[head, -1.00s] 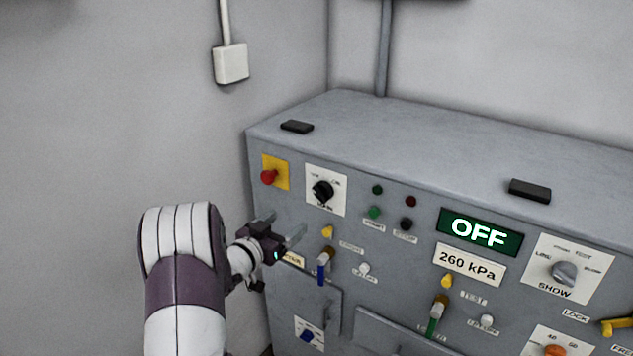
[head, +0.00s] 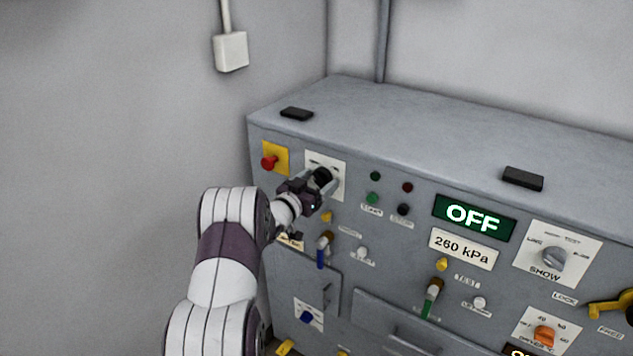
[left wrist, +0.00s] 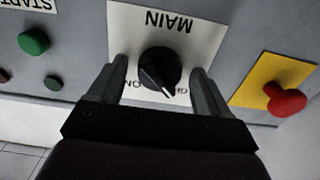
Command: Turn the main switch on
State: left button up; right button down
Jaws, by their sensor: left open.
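The main switch (left wrist: 160,70) is a black rotary knob on a white plate (left wrist: 200,25) marked MAIN, which appears upside down in the left wrist view. In that view its white pointer mark aims down and slightly right, toward a partly hidden label on the right; "ON" is at the left. My left gripper (left wrist: 160,85) is open, with one finger on each side of the knob; I cannot tell whether they touch it. In the head view my left gripper (head: 318,187) is at the plate (head: 338,168) and hides part of the knob (head: 322,176). My right gripper is not in view.
A red button (head: 269,161) on a yellow plate is left of the switch. Green (head: 373,198) and black (head: 403,209) buttons are to its right. A display (head: 474,218) reads OFF above a 260 kPa sign (head: 463,249). Small levers (head: 322,249) sit below.

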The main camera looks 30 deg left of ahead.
pick_arm(q)
jog(key=shift+s, duration=0.1)
jog(key=c, duration=1)
jog(key=shift+f+m+b, duration=0.1)
jog(key=shift+m+b, duration=0.3)
jog(key=shift+b, duration=0.15)
jog(key=shift+c, duration=0.2)
jog(key=shift+m+b, duration=8.7)
jog(key=shift+b, duration=0.6)
jog(key=o, duration=1)
jog(key=shift+o, duration=0.2)
